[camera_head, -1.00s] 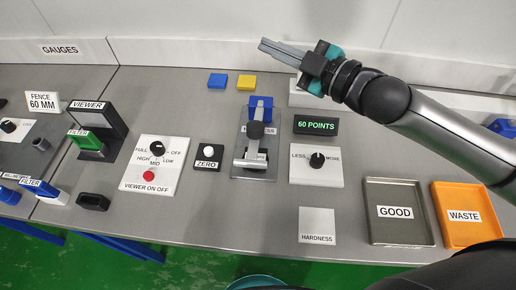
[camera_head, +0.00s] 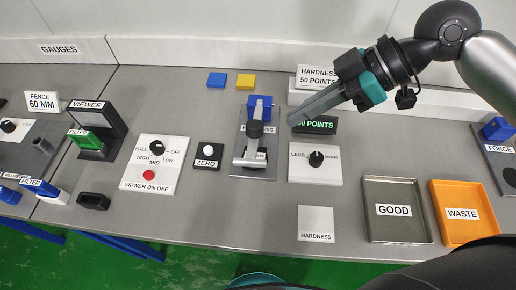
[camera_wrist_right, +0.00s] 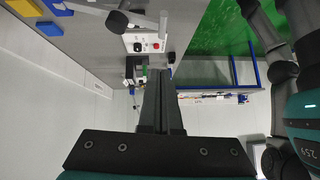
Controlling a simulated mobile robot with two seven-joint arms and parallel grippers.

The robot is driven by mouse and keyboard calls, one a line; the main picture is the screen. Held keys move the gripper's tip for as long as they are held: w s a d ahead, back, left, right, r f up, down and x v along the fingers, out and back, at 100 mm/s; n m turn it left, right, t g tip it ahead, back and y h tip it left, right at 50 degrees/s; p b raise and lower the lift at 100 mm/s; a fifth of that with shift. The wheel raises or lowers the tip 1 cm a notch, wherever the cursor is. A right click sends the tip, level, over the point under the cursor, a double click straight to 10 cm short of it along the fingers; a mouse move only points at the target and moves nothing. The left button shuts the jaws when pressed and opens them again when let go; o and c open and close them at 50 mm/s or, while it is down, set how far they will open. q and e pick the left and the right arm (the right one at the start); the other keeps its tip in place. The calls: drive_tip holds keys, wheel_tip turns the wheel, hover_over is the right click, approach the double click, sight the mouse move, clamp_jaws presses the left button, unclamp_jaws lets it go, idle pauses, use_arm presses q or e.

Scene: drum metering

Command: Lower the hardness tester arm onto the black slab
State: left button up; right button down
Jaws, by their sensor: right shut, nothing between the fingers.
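The hardness tester (camera_head: 237,165) has a grey base plate, a blue block (camera_head: 260,103) at its back and a grey arm with a black knob (camera_head: 255,130). The arm covers most of the plate's middle, so I cannot tell how high it stands or clearly see a black slab beneath it. My right gripper (camera_head: 291,121) is shut and empty, just right of the tester and apart from it, with its fingers pointing left. In the right wrist view its closed fingers (camera_wrist_right: 163,75) lie below the tester's knob (camera_wrist_right: 117,21). My left gripper is not in view.
A points display (camera_head: 318,126), partly hidden by my right gripper, stands right of the tester, with a dial panel (camera_head: 315,177) in front. The GOOD tray (camera_head: 410,237) and orange WASTE tray (camera_head: 463,237) lie to the right. A ZERO button box (camera_head: 208,165) stands left of the tester.

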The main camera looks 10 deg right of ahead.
hover_over(247, 161)
drive_tip(key=d, duration=0.2)
wheel_tip(247, 161, down, 7)
drive_tip(key=shift+d+r, duration=0.1)
drive_tip(key=shift+d, duration=0.05)
wheel_tip(247, 161, down, 3)
drive_tip(key=shift+s+r+b, duration=0.1)
drive_tip(key=shift+b, duration=0.4)
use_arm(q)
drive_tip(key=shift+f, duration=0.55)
use_arm(e)
drive_tip(key=shift+f, duration=0.7)
